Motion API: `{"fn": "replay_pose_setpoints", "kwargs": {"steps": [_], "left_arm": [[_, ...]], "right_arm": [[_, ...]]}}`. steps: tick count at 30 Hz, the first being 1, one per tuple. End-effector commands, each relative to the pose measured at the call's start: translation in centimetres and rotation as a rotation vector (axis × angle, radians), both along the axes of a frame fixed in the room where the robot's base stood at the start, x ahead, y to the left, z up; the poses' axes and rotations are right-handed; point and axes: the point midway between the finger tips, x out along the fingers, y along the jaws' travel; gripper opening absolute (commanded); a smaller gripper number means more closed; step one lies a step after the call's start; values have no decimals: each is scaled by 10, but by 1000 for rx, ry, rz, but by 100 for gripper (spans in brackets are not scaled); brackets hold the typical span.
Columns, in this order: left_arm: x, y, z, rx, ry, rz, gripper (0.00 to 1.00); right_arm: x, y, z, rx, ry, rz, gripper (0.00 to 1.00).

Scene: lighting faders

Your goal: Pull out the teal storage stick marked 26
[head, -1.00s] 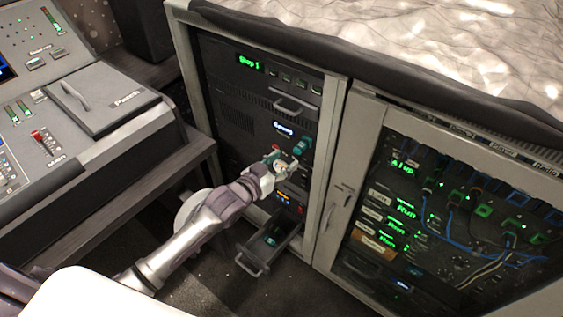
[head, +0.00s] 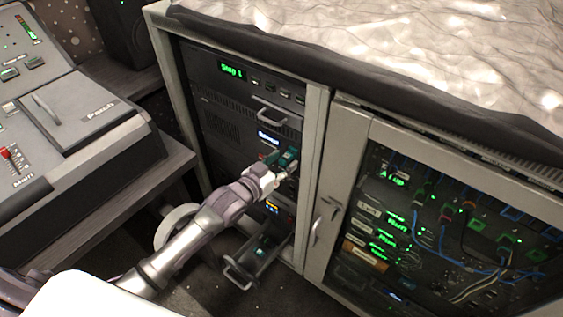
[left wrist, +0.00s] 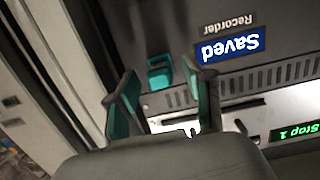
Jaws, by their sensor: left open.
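A teal storage stick (head: 289,157) sticks out from the recorder panel in the rack, just below the lit display. In the left wrist view the stick (left wrist: 159,74) shows between and beyond the fingers; its number cannot be read. My left gripper (head: 281,167) is open at the panel, close to the stick. In the left wrist view its fingers (left wrist: 167,78) have teal inner pads and stand on either side of the stick. I cannot tell whether either finger touches it. My right gripper is not in view.
The recorder display (left wrist: 231,49) reads "Saved". A drawer (head: 262,252) stands pulled out below my arm. A cabinet (head: 450,220) with cables is at the right, and a desk console (head: 75,110) is at the left.

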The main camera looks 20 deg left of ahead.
Motion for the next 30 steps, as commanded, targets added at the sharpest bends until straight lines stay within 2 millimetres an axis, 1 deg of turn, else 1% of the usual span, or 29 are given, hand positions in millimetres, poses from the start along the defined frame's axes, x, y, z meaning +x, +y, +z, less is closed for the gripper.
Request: {"fn": "replay_pose_setpoints", "kwargs": {"steps": [2, 5, 9, 12, 26, 30], "left_arm": [[0, 0, 0, 0, 0, 0, 52], [0, 0, 0, 0, 0, 0, 37], [0, 0, 0, 0, 0, 0, 14], [0, 0, 0, -1, 0, 0, 0], [-3, 1, 0, 0, 0, 0, 0], [-6, 2, 0, -1, 1, 0, 0]], "right_arm": [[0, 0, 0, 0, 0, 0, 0], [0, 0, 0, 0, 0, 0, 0], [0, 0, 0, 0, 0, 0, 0], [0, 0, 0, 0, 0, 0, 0], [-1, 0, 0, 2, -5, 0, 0], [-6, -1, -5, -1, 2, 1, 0]]}}
